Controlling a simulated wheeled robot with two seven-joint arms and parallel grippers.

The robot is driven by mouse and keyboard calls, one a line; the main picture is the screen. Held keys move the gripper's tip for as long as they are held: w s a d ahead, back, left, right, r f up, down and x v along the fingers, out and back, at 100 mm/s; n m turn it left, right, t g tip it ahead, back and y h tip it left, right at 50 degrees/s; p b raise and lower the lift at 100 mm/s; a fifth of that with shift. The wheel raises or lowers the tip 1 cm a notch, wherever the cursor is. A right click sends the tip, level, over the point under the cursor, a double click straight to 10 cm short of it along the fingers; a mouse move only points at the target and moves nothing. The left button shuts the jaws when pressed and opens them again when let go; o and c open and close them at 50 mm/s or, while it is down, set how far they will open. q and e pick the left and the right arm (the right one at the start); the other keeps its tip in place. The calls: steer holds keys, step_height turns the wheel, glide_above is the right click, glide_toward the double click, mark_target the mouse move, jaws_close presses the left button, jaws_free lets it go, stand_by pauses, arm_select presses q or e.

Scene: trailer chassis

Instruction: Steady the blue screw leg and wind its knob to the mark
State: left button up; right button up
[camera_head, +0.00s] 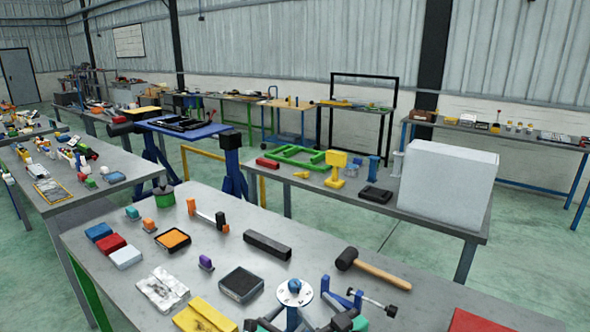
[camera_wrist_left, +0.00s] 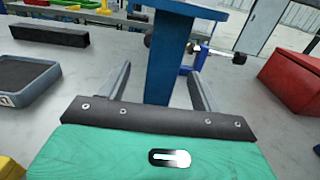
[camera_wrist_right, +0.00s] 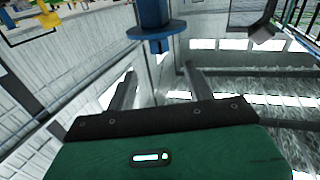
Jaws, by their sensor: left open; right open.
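The blue screw leg (camera_head: 292,318) stands at the front of the near bench. Its white marked disc (camera_head: 295,292) and blue knob (camera_head: 294,285) are on top. In the left wrist view the blue post (camera_wrist_left: 170,55) rises between the spread fingers of my left gripper (camera_wrist_left: 160,80), with gaps on both sides. My right gripper (camera_wrist_right: 158,78) is open and empty. A blue flanged cylinder (camera_wrist_right: 152,32) shows beyond its fingertips; I cannot tell which part it is. The leg's lower part is hidden in the head view.
A blue clamp-like tool with a black-ended bar (camera_head: 372,301) stands right of the leg. A mallet (camera_head: 375,270), a dark tray (camera_head: 242,285), a black bar (camera_head: 267,246), a yellow block (camera_head: 204,316) and a red box (camera_head: 478,321) lie around. Bare bench shows between them.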

arm_select(q)
steer(key=shift+v, duration=2.95)
steer(key=o, duration=0.6)
steer(key=shift+c, duration=0.2)
steer(key=v, duration=1.2)
steer(key=shift+r, duration=0.1)
